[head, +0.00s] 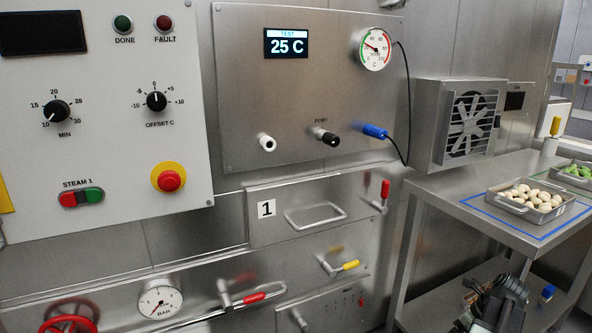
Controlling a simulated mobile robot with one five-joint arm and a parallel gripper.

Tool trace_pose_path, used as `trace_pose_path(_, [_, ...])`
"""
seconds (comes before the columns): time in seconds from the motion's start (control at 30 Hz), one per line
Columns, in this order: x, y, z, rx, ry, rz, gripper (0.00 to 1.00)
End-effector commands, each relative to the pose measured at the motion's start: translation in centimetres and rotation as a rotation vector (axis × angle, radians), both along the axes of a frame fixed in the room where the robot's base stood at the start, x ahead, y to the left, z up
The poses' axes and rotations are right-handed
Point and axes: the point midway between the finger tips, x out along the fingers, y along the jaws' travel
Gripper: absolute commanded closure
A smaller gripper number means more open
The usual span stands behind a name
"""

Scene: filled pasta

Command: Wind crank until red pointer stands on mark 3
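No crank with a red pointer can be made out for certain. A small panel (335,308) at the bottom edge carries a row of tiny marks and a small red spot (361,301) near its right end. The marks are too small to read. A metal knob or handle (299,320) sits at that panel's left, cut off by the frame. Dark parts of my arm with my gripper (500,298) show at the lower right, in front of the steel table's lower part and well right of the panel. Its fingers are not clear, so I cannot tell its opening.
Above are a red-handled valve (252,298), a yellow-handled valve (347,265), drawer 1 (290,212) and a pressure gauge (160,302). A red handwheel (68,325) is at bottom left. A steel table (450,192) with a tray of pale pieces (500,203) stands right.

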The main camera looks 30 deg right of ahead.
Motion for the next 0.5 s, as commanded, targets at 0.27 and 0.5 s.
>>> trace_pose_path(0.27, [4.5,3.6,-0.3,-0.063,-0.005,0.245,0.0])
trace_pose_path(0.5, [10.3,9.5,-0.7,-0.158,-0.019,0.629,0.0])
